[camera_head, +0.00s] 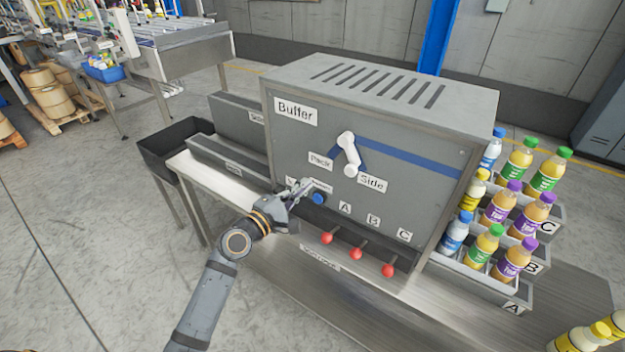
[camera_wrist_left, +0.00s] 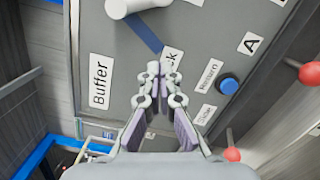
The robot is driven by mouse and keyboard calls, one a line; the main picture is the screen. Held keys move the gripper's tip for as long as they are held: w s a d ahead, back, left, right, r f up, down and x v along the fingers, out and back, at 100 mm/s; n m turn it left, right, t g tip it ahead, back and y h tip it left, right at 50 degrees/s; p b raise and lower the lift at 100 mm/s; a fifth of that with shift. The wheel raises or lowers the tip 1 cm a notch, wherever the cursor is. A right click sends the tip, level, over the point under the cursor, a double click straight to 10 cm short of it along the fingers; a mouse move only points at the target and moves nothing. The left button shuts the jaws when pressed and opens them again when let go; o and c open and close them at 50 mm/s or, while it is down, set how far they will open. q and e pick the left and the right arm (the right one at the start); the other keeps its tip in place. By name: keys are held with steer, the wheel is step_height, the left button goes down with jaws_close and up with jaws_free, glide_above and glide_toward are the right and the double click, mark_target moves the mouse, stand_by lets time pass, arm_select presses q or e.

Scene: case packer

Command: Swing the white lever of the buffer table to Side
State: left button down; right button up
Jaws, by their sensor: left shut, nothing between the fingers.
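The white lever (camera_head: 348,153) is on the front of the grey Buffer cabinet (camera_head: 390,185). Its lower end lies between the Pack label (camera_head: 320,161) and the Side label (camera_head: 373,184), close to the Side label's left edge. My left gripper (camera_head: 307,187) is shut and empty, in front of the panel, below and left of the lever and close to the blue button (camera_head: 318,199). In the left wrist view its fingertips (camera_wrist_left: 161,72) overlap the Pack label, and the lever (camera_wrist_left: 138,6) is cut off at the top edge. My right gripper is not in view.
Several red-knobbed levers (camera_head: 356,253) stick out below the A, B and C labels. The blue button also shows in the left wrist view (camera_wrist_left: 228,86). Bottles (camera_head: 497,210) stand in racks right of the cabinet. A dark bin (camera_head: 172,150) is at its left.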

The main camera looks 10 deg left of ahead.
arm_select(q)
steer(key=s+a+f+m+g+y, duration=0.2)
steer(key=s+a+f, duration=0.1)
steer(key=f, duration=0.9)
steer(key=s+a+f+m+g+y, duration=0.2)
steer(key=s+a+f, duration=0.2)
steer(key=f, duration=0.8)
steer(key=s+a+f+m+g+y, duration=0.1)
steer(key=s+a+f+g+y, duration=0.15)
steer(key=f, duration=0.95)
steer(key=s+a+f+m+g+y, duration=0.25)
steer(key=s+f+m+g, duration=0.2)
steer(key=s+f, duration=1.2)
steer(key=s+f+m+g, duration=0.2)
steer(key=s+f+m, duration=0.1)
steer(key=s, duration=0.8)
steer(key=s+d+f+m+g, duration=0.1)
steer(key=s+f+m, duration=0.3)
steer(key=s, duration=0.7)
steer(key=shift+s+f+g, duration=0.15)
steer(key=shift+f+g, duration=0.55)
steer(key=shift+f, duration=0.05)
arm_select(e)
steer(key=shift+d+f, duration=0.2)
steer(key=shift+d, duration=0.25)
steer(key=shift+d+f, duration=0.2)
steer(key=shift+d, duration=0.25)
